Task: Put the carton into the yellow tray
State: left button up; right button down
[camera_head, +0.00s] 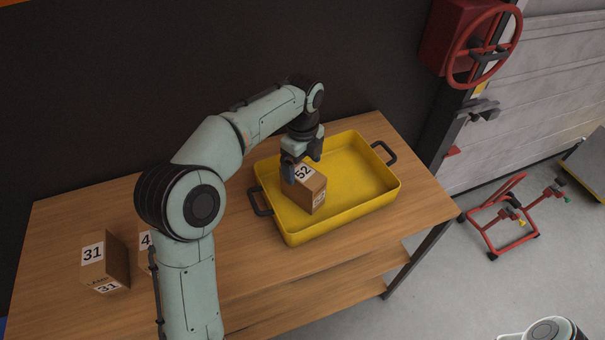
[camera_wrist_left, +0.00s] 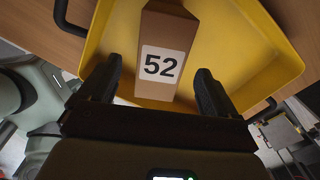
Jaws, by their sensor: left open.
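A brown carton (camera_head: 312,190) with a white label reading 52 is inside the yellow tray (camera_head: 365,203), near its left side. My left gripper (camera_head: 302,172) is just above and beside the carton, fingers pointing down. In the left wrist view the carton (camera_wrist_left: 168,50) lies ahead of and between the two open fingers (camera_wrist_left: 158,92), with gaps to each side. The yellow tray (camera_wrist_left: 240,50) spreads around it there. The carton's underside is hidden, so I cannot tell for certain that it rests flat on the tray floor. My right gripper is not in view.
The tray stands on a wooden table (camera_head: 240,270) and has dark handles. A carton labelled 31 (camera_head: 104,262) and another carton (camera_head: 145,241), partly hidden by my arm, stand at the table's left. A red wheel (camera_head: 485,45) and a red stand (camera_head: 505,220) are off to the right.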

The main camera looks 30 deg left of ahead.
pick_arm(q)
notch_tip(320, 180, up, 4)
jog(key=shift+w+f+p, duration=0.1)
jog(key=shift+p, duration=0.2)
jog(key=shift+r, duration=0.25)
